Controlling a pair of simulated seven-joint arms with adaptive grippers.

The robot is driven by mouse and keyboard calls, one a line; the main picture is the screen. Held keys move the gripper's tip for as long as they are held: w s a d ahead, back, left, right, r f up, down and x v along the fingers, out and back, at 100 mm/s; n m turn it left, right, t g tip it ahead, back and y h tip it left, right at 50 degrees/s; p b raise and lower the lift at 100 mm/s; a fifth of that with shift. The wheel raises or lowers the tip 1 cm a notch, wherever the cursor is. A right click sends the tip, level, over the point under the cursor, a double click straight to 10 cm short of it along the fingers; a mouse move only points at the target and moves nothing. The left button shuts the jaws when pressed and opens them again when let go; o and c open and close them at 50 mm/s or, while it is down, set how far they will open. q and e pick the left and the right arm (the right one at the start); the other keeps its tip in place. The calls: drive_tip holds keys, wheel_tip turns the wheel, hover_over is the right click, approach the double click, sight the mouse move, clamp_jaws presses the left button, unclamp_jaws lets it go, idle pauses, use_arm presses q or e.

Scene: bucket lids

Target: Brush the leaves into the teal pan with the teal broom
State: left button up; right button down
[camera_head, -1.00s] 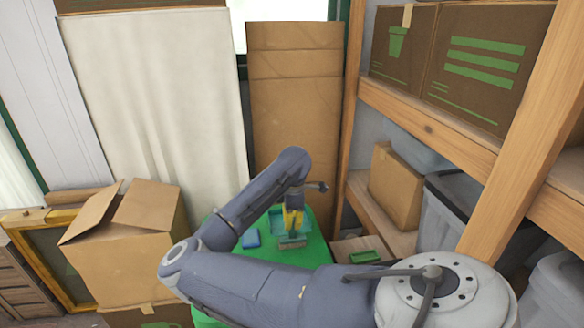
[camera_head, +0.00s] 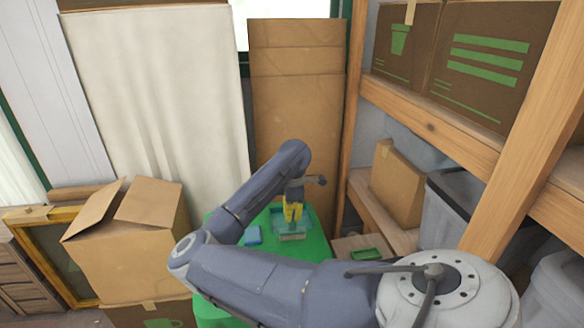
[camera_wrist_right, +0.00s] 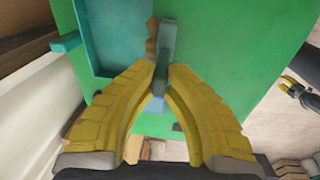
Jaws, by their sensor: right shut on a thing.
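My right gripper (camera_head: 292,212), with yellow fingers, is shut on the teal broom (camera_head: 293,236) over the green table. In the right wrist view the fingers (camera_wrist_right: 160,80) close around the broom's handle, and a strip of brown bristles (camera_wrist_right: 152,38) shows beyond them. The teal pan (camera_head: 307,220) lies at the gripper and is partly hidden by it; its inside also shows at upper left in the wrist view (camera_wrist_right: 112,35). I cannot make out leaves clearly. A small dark and yellow shape (camera_wrist_right: 297,88) at the wrist view's right edge looks like my left gripper; its jaw state is unclear.
The green table (camera_head: 305,248) also bears a blue block (camera_head: 253,235) left of the pan. An open cardboard box (camera_head: 130,250) stands to the left. Wooden shelves (camera_head: 430,130) with boxes and bins line the right. A green tray (camera_head: 367,254) lies beside the table.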

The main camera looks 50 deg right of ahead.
drive_tip(key=shift+w+d, duration=0.4)
drive_tip(key=shift+w, duration=0.05)
drive_tip(key=shift+w+d+r, duration=0.15)
drive_tip(key=shift+w+d, duration=0.8)
drive_tip(key=shift+w, duration=0.2)
idle(2.9)
drive_tip(key=shift+r, duration=0.1)
wheel_tip(320, 180, up, 6)
drive_tip(key=s+a, duration=0.1)
drive_tip(key=shift+s+a, duration=0.15)
drive_tip(key=shift+s, duration=0.1)
idle(0.4)
